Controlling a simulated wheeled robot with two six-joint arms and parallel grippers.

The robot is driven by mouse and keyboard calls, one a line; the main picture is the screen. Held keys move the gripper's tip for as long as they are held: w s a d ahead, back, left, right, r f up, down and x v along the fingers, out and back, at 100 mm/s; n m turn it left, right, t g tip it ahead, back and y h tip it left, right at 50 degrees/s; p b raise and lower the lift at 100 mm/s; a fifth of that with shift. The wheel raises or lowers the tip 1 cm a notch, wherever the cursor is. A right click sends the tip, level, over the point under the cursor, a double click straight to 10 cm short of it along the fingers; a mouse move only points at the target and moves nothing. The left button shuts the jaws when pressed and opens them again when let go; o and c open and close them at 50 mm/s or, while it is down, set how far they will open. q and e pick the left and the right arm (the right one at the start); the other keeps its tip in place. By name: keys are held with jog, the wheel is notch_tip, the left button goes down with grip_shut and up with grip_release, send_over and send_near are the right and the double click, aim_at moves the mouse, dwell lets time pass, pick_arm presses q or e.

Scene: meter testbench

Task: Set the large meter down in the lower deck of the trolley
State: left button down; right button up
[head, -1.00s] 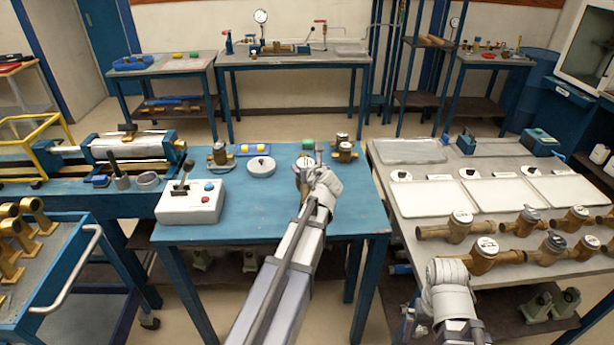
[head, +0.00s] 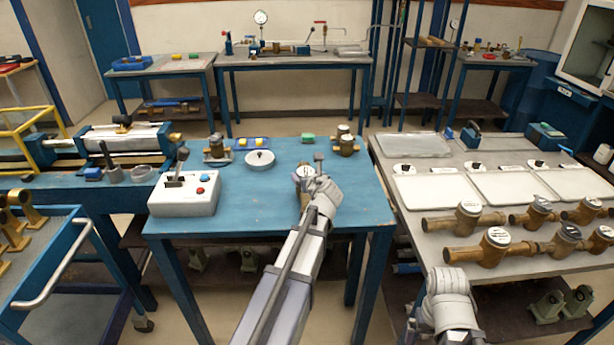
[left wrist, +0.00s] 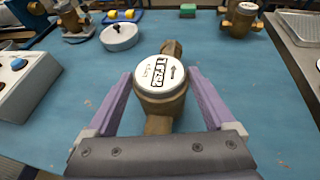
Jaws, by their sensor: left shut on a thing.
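The large meter (left wrist: 158,78), a brass body with a round white dial, sits between the two purple fingers of my left gripper (left wrist: 160,92) in the left wrist view. The gripper is shut on it. In the head view the meter (head: 302,173) is over the blue table, partly hidden by my left gripper (head: 314,184). I cannot tell whether it touches the tabletop. The blue trolley (head: 58,268) stands at the lower left, with brass parts on its upper tray. Its lower deck is only partly visible. My right arm is at the lower right; its fingers cannot be made out.
The blue table (head: 240,205) holds a control box (head: 185,194), a white round dish (head: 260,160) and smaller meters at its back. A grey bench (head: 400,205) with white trays and several brass meters stands right. A floor gap separates table and trolley.

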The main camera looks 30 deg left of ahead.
pick_arm(q)
jog(key=shift+f, duration=0.4)
jog(key=shift+r, duration=0.1)
pick_arm(e)
jog(key=shift+f, duration=0.35)
pick_arm(q)
jog(key=shift+c, duration=0.9)
grip_release()
jog(key=shift+f, duration=0.2)
jog(key=shift+o, duration=0.9)
pick_arm(e)
jog(key=shift+f, duration=0.1)
pick_arm(q)
jog(key=shift+r, duration=0.1)
jog(key=shift+r, duration=0.2)
jog(key=p+v, duration=0.4)
jog(key=v, duration=0.8)
pick_arm(e)
notch_tip(320, 180, up, 5)
jog(key=shift+f, duration=0.1)
